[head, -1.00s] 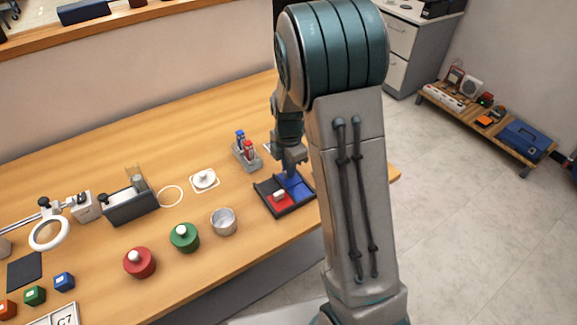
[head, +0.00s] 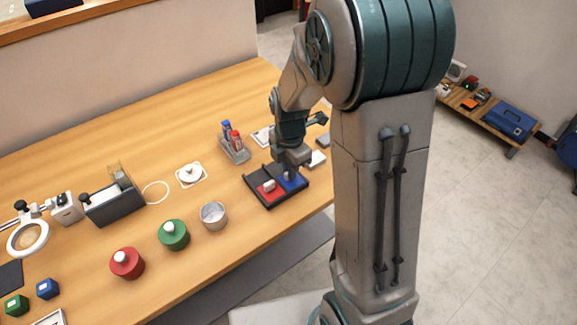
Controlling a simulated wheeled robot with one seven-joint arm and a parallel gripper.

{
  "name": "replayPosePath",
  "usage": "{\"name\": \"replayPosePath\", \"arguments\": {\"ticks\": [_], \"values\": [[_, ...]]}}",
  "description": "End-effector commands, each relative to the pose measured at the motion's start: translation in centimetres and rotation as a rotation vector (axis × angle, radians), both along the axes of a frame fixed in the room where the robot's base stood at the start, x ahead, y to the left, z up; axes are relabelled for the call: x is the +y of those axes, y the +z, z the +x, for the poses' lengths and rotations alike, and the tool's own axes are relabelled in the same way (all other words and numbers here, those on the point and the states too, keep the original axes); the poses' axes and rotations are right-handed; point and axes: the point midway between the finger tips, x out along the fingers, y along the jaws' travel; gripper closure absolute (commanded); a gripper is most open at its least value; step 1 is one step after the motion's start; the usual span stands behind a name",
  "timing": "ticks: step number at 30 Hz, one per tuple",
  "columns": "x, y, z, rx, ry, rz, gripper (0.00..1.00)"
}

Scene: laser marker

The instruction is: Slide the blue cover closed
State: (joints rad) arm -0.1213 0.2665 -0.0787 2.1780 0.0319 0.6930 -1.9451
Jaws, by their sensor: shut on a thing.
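A low black tray (head: 285,203) sits near the table's right front edge. The blue cover (head: 296,184) lies in its right part, partly hidden under my gripper. A red cover (head: 260,193) with a pale knob lies in the left part. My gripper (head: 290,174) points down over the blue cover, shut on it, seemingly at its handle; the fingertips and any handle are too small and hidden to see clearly. How far the blue cover sits along its track is hard to tell.
A rack of red and blue bottles (head: 236,152) stands just behind the tray. Small pale items (head: 316,159) lie right of my gripper. The wood between them is clear.

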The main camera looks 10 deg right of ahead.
Motion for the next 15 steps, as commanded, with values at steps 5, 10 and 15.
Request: {"name": "replayPosePath", "arguments": {"ticks": [5, 10, 15], "values": [[-0.14, -0.03, -0.23, 0.008, -0.002, -0.001, 0.66], [-0.10, -0.03, -0.18, 0.006, -0.002, 0.000, 0.66], [-0.06, 0.38, -0.10, 0.004, -0.001, -0.001, 0.66]]}}
